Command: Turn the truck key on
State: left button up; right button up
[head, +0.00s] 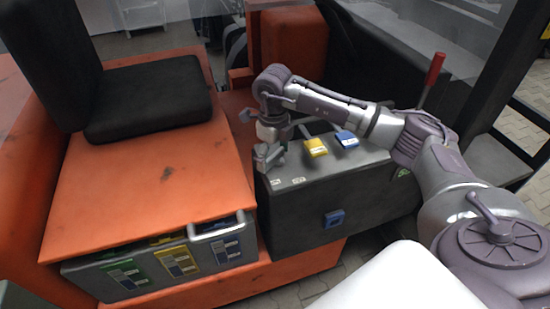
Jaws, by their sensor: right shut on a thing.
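My right gripper (268,157) points down at the left end of the dark console's top. It is shut on what appears to be the truck key, at two small white labels. The key itself is hidden by the fingers, so I cannot tell its angle. The dark grey console (325,213) is part of the orange truck. My left gripper is not in view.
A yellow block (316,147) and a blue block (347,139) sit on the console top, right of my gripper. A red-handled lever (433,75) stands behind my arm. A black seat (150,107) and a grey box (160,268) with coloured labels are at left.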

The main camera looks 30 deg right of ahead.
aim_at(273, 154)
jog(key=shift+w+r+m, duration=0.1)
jog(key=shift+w+m, duration=0.05)
jog(key=shift+m, duration=0.35)
jog(key=o, duration=0.9)
notch_tip(273, 154, up, 12)
jog(key=shift+a, duration=0.1)
dwell(0.5)
